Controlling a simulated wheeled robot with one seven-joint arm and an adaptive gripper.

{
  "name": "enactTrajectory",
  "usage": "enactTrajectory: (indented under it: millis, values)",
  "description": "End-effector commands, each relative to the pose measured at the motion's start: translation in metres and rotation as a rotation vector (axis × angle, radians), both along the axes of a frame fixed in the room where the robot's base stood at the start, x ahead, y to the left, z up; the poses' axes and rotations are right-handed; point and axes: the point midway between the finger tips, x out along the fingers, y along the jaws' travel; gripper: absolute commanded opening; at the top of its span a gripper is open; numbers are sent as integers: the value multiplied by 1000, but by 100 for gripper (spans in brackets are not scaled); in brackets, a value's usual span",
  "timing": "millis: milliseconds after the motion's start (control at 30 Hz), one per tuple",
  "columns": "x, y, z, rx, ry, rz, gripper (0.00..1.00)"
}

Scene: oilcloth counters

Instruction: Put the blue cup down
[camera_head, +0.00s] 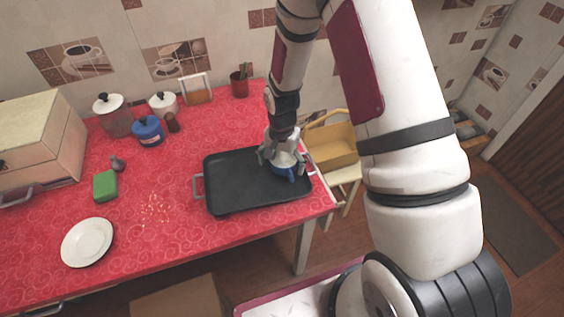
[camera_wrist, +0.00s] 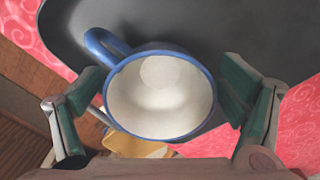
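The blue cup (camera_wrist: 119,61) has a white inside and a blue rim and handle. In the head view the cup (camera_head: 285,171) is upright at the right end of a black tray (camera_head: 235,193). I cannot tell whether its base touches the tray. My gripper (camera_head: 283,158) points down over the cup. The tray (camera_wrist: 230,30) fills the top of that view.
The red oilcloth counter (camera_head: 185,216) bears a white plate (camera_head: 87,242), a green sponge (camera_head: 105,186), a blue pot (camera_head: 148,131), other lidded pots and a red utensil holder (camera_head: 239,85). The tray's left and middle are clear.

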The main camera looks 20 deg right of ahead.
Motion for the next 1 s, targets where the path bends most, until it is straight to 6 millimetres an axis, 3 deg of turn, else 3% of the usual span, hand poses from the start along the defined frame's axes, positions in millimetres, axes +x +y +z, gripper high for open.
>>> enactTrajectory:
  millis: [367,800,1000]
  values:
    - [1,0,8,0,-3,0,90]
    - [1,0,90,-1,-5,1,90]
    - [0,0,116,-1,-2,0,90]
